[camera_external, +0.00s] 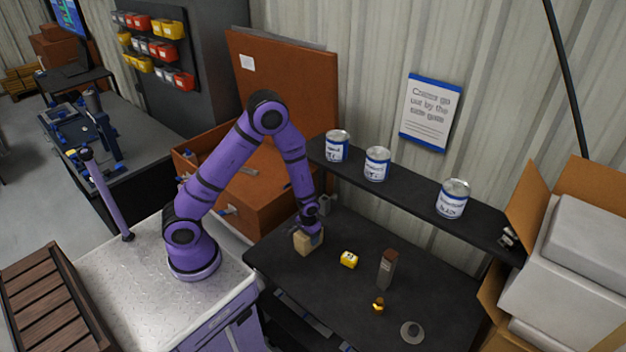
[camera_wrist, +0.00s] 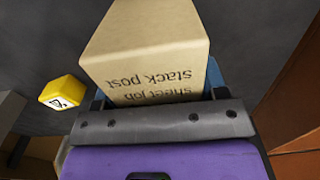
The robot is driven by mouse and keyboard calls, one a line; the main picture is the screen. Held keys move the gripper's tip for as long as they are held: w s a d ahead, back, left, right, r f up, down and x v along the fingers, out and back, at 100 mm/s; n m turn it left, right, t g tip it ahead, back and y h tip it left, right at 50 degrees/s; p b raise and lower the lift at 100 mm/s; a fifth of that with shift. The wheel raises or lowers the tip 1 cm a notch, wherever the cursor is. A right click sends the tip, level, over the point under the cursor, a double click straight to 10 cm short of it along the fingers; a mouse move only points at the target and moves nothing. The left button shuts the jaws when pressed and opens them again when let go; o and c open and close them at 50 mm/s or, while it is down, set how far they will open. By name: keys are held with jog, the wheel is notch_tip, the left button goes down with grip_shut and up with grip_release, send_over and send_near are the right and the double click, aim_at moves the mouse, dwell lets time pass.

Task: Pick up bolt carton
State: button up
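Which object is the bolt carton is not readable. A small yellow box (camera_external: 349,259) with a white label lies on the dark bench, right of my gripper; it also shows at the left of the wrist view (camera_wrist: 62,93). My gripper (camera_external: 309,229) is at a tan block (camera_external: 306,243) near the bench's left part. In the wrist view the tan block (camera_wrist: 145,45) reads "sheet job stack post" upside down and sits between my blue fingers. The block hides most of the fingers, so I cannot tell whether they grip it or whether it touches the bench.
On the bench (camera_external: 330,292) stand a brown upright post (camera_external: 386,269), a small yellow-and-dark item (camera_external: 378,305) and a grey disc (camera_external: 412,332). A shelf (camera_external: 408,197) with three cans runs behind. An open carton (camera_external: 560,270) stands at right.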

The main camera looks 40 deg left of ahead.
jog(key=shift+c, duration=1.4)
jog(key=shift+r, duration=0.1)
